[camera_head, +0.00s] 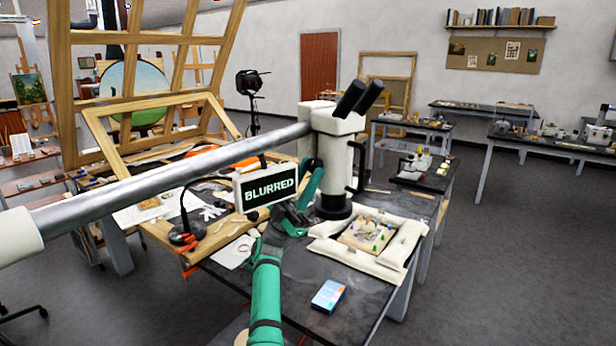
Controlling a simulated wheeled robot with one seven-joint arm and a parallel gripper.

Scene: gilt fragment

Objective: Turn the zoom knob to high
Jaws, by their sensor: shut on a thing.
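A white microscope (336,150) with two black eyepieces hangs on a thick grey boom over the dark workbench. My green arm reaches up from the bottom of the picture to the microscope's left side. My gripper (316,166) is at that side, small and partly hidden by my own wrist. It is shut on what appears to be the zoom knob. The knob itself is hidden, and its setting cannot be read. A small display (267,187) left of my wrist reads "BLURRED".
A painted fragment (367,235) lies among pale padded cushions (358,263) under and right of the microscope. A blue-and-white box (328,296) lies near the bench front. A desk lamp (184,235) and a wooden frame stand left. The boom crosses above the bench.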

